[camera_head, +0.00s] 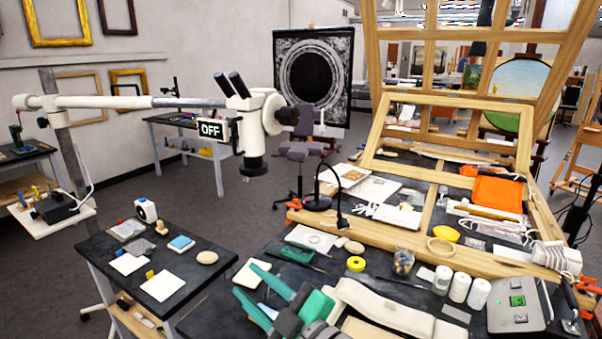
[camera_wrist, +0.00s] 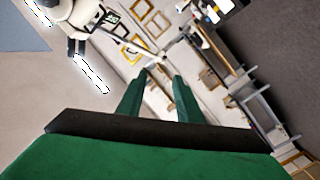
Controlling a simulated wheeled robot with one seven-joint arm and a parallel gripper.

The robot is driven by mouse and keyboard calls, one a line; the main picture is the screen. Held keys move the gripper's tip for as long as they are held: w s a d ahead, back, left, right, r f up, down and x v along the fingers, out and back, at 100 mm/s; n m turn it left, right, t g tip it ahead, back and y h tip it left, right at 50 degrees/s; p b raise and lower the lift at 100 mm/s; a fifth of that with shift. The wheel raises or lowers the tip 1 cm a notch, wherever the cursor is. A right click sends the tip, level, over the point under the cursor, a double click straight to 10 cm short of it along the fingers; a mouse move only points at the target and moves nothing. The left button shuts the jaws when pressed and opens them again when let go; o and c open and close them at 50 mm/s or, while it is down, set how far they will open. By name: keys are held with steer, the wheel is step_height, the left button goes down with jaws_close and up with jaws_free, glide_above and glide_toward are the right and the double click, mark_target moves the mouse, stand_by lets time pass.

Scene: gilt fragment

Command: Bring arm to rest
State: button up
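My gripper (camera_head: 248,281) has green fingers and shows low in the middle of the head view, over the near edge of the dark worktable. Its fingers are spread apart with nothing between them. In the wrist view, the gripper (camera_wrist: 158,80) also shows two separate green fingers with an empty gap. The wrist view is tilted and looks toward the wall with gilt frames (camera_wrist: 150,22), not down at the table. My arm runs out of the bottom of the head view, so most of it is hidden.
A white microscope (camera_head: 250,125) with an "OFF" sign hangs on a boom at the left. A side table (camera_head: 105,265) holds cards and small items.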

steer(key=s+d+f+m+t+h, duration=0.2)
steer(key=s+f+m+h, duration=0.2)
steer(key=f+m, duration=0.35)
steer(key=s+d+f+m+t+h, duration=0.1)
steer(key=s+f+m+t+h, duration=0.15)
steer(key=f+m+h, duration=0.45)
steer(key=s+d+f+m+t+h, duration=0.2)
steer(key=s+f+m, duration=0.3)
steer(key=f, duration=0.4)
steer(key=s+d+f+n+g, duration=0.1)
steer(key=s+f, duration=0.4)
steer(key=s, duration=0.6)
steer(key=s+d+f+n+g, duration=0.1)
steer(key=s+f, duration=0.4)
steer(key=s, duration=0.7)
steer(key=shift+d+n+g, duration=0.35)
steer(key=shift+d+g, duration=0.5)
steer(key=shift+g, duration=0.1)
